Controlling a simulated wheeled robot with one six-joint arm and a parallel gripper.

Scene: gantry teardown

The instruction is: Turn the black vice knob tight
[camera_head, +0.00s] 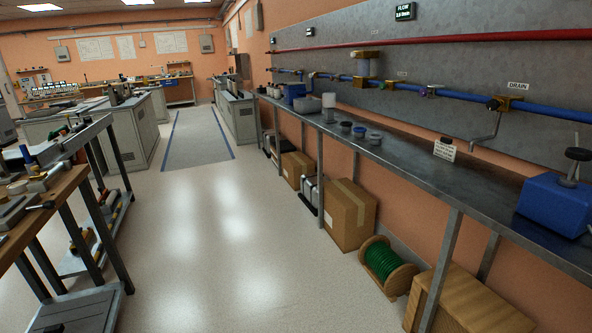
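My gripper is not in view. A blue block (556,203) stands on the right end of the long metal bench, near the right edge. A black round knob (578,154) sits above it on a short upright post. I cannot tell whether this is the vice knob or how tight it is. No part that I can clearly name as a vice shows. Small tools and grey metal pieces (38,184) lie on the wooden workbench at the left, too small to tell apart.
The long metal bench (400,161) runs along the right wall under blue and red pipes. Below it are cardboard boxes (350,215) and a green cable spool (385,262). The wooden workbench (62,190) stands at the left. The pale floor (215,240) between is clear.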

